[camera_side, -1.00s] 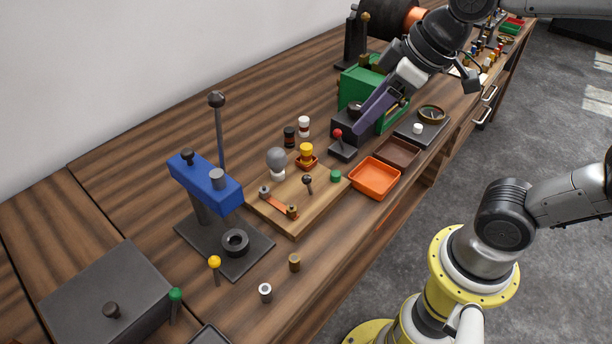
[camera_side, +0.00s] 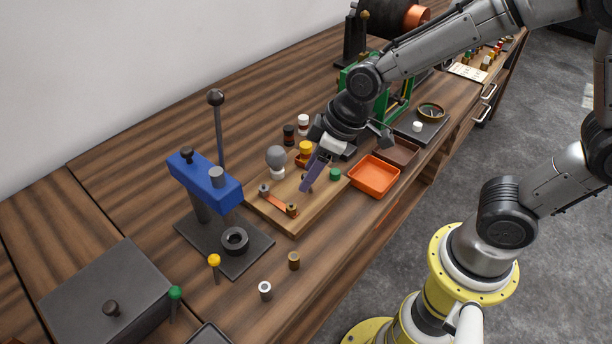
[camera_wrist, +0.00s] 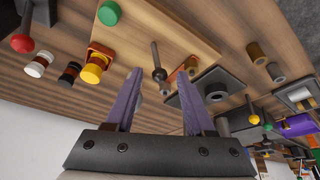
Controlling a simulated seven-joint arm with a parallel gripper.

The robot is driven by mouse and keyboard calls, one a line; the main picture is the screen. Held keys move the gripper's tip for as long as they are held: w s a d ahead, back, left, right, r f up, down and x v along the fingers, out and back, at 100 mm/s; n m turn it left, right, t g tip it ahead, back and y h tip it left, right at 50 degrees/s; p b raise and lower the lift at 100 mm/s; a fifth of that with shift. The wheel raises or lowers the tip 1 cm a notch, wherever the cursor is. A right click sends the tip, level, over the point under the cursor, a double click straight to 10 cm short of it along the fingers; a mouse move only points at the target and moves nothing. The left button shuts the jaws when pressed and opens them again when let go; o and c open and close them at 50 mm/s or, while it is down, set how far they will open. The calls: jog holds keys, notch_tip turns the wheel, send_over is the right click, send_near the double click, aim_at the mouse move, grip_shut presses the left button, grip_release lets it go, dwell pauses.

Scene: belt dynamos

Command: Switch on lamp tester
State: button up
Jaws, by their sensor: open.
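The lamp tester is a wooden board (camera_side: 290,222) with a grey bulb (camera_side: 276,156) in a white socket, an orange strip (camera_side: 276,202) between two posts and a green button (camera_side: 335,174). Its small black lever (camera_wrist: 155,57) with a ball knob shows in the wrist view, in line with the gap between my fingertips. In the side view my fingers hide that lever. My gripper (camera_side: 306,188) is open and points down over the board; it also shows in the wrist view (camera_wrist: 160,76). I cannot tell whether the fingertips reach down beside the knob.
A blue press (camera_side: 205,182) stands left of the board. An orange tray (camera_side: 374,178) and a brown tray (camera_side: 398,152) lie to its right. A yellow-capped part (camera_side: 306,148) sits at the board's back edge. Small cylinders (camera_side: 294,261) stand in front.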

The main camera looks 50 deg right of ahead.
jog(key=shift+x, duration=1.2)
grip_shut()
